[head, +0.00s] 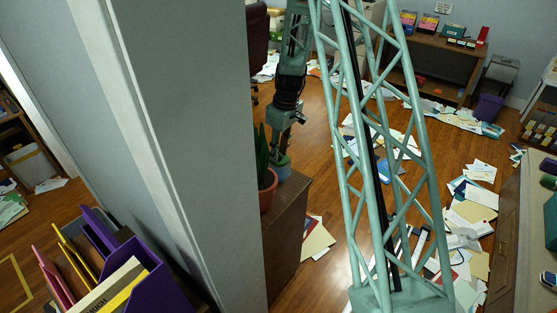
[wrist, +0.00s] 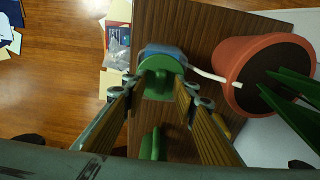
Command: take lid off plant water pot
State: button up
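The plant water pot (head: 284,171) is small and blue, on a brown cabinet below my gripper (head: 284,145). In the wrist view the blue pot (wrist: 165,51) shows behind its round green lid (wrist: 160,80), which sits on top. A white spout (wrist: 208,75) runs from the pot to the plant pot. My gripper (wrist: 157,90) is open, its two fingers apart, with the lid between or just beyond their tips. I cannot tell whether they touch it. A second green piece (wrist: 154,143) shows between the fingers; its nature is unclear.
A terracotta pot (wrist: 236,80) with a green plant (head: 262,155) stands close beside the water pot, on the cabinet (head: 288,218). A grey wall (head: 205,120) is at the left in the head view. Papers (head: 318,238) litter the wooden floor.

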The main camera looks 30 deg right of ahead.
aim_at(279, 154)
jog(key=shift+c, duration=0.2)
jog(key=c, duration=0.7)
jog(key=shift+c, duration=0.2)
jog(key=shift+r, duration=0.15)
notch_tip(279, 154, up, 10)
dwell(0.6)
dwell(0.5)
